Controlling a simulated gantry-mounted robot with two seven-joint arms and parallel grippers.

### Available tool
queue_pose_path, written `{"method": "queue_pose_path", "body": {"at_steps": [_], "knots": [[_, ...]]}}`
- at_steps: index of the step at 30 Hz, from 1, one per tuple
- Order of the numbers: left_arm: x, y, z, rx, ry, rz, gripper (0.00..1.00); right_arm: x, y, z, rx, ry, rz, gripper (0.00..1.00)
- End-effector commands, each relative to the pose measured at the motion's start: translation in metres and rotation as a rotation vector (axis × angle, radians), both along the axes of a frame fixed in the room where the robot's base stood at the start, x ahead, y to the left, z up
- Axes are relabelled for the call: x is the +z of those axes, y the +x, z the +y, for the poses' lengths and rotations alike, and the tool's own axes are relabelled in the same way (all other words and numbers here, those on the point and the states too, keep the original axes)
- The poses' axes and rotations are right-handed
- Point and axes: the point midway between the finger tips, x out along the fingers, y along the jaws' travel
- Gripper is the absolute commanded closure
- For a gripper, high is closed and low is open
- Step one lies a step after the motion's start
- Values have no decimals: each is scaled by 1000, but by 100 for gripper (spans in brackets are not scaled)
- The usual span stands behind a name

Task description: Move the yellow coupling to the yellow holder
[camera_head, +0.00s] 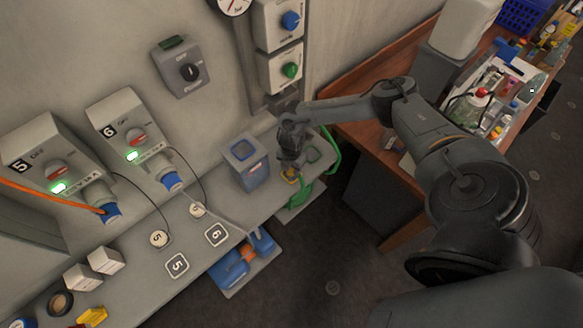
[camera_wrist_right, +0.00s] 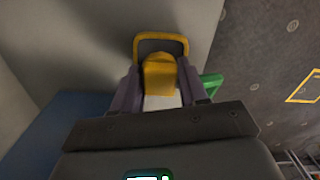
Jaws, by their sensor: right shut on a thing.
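The yellow coupling (camera_wrist_right: 160,77) is between the two fingers of my right gripper (camera_wrist_right: 161,88), which is shut on it. Just beyond it in the wrist view is the yellow-rimmed opening of the yellow holder (camera_wrist_right: 161,36). The coupling overlaps the lower part of this opening; I cannot tell whether it is inside. In the head view my right gripper (camera_head: 290,163) points down over the bench, right of the blue-rimmed box. A small patch of yellow shows below it, and my gripper hides most of the holder. My left gripper is not in view.
The blue-rimmed box (camera_head: 254,173) stands left of my right gripper. A green hose (camera_head: 333,157) curves close on its right. Sockets 5 (camera_head: 45,152) and 6 (camera_head: 124,120) carry blue plugs. A wooden desk (camera_head: 345,93) stands at the right.

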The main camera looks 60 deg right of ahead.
Motion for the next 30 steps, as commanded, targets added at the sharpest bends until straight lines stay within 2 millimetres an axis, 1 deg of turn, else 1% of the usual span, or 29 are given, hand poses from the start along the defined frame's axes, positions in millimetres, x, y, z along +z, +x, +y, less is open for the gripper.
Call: {"method": "queue_pose_path", "body": {"at_steps": [11,27,28,30], "knots": [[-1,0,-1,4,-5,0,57,-1,0,0,1,1,0,88],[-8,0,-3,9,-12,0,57,-11,0,0,1,1,-1,88],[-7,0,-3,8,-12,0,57,-11,0,0,1,1,-1,56],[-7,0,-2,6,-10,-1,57,-11,0,0,1,1,-1,45]]}}
